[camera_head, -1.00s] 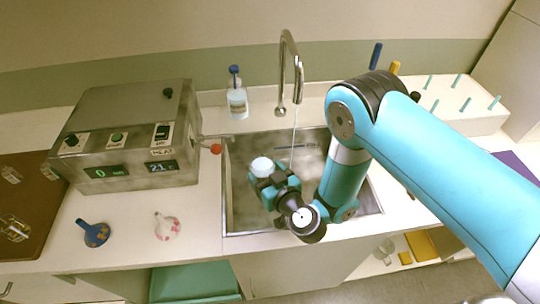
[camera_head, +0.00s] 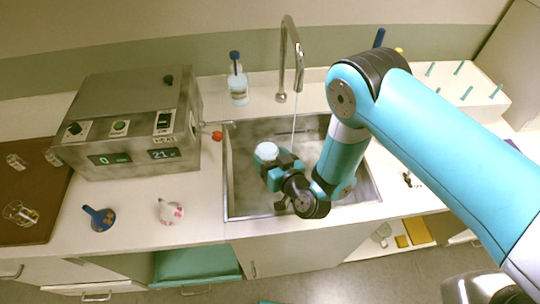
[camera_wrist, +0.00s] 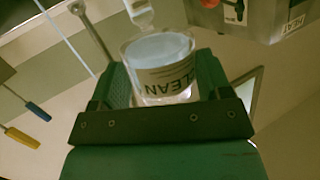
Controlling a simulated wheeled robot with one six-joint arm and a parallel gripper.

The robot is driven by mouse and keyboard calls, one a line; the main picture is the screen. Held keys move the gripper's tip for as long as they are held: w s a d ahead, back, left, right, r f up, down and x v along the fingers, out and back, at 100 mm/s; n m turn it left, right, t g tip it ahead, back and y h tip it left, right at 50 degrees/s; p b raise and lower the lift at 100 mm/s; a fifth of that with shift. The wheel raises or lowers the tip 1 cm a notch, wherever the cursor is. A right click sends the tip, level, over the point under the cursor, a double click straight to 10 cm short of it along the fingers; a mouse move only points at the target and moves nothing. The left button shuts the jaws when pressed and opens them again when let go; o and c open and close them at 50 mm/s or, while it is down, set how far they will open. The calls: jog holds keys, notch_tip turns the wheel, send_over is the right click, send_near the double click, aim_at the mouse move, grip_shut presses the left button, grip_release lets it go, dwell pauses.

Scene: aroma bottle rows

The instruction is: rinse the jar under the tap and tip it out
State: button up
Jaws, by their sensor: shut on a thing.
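My gripper (camera_head: 277,165) is over the sink (camera_head: 236,205), shut on the jar (camera_head: 266,151). In the wrist view the jar (camera_wrist: 160,62) is clear glass with a label whose visible letters read "LEAN", held between the two dark green fingers (camera_wrist: 163,92). The tap (camera_head: 291,60) arches over the back of the sink, and a thin stream of water (camera_head: 293,125) falls from it. In the head view the jar is to the left of the stream, apart from it. Whether the jar holds water cannot be told.
A grey heater box (camera_head: 135,125) with a red-tipped knob (camera_head: 217,135) stands left of the sink. A bottle (camera_head: 237,85) stands behind the sink. A pegged rack (camera_head: 465,90) is at back right.

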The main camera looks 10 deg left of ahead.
jog(key=shift+w+d+r, duration=0.1)
jog(key=shift+f, duration=0.2)
jog(key=shift+b, duration=0.35)
jog(key=shift+w+d+f+m+g+b, duration=0.25)
jog(key=shift+m+b, duration=0.25)
jog(key=shift+b, duration=2.25)
jog(key=shift+w+a+y+b, duration=0.2)
jog(key=shift+y+b, duration=0.1)
jog(key=shift+b, duration=2.2)
jog(key=shift+d+f+m+b, duration=0.15)
jog(key=shift+d+m+b, duration=0.25)
jog(key=shift+b, duration=2.95)
jog(key=shift+w+d+f+m+g+b, duration=0.2)
jog(key=shift+w+m+g+b, duration=0.1)
jog(key=shift+b, duration=2.5)
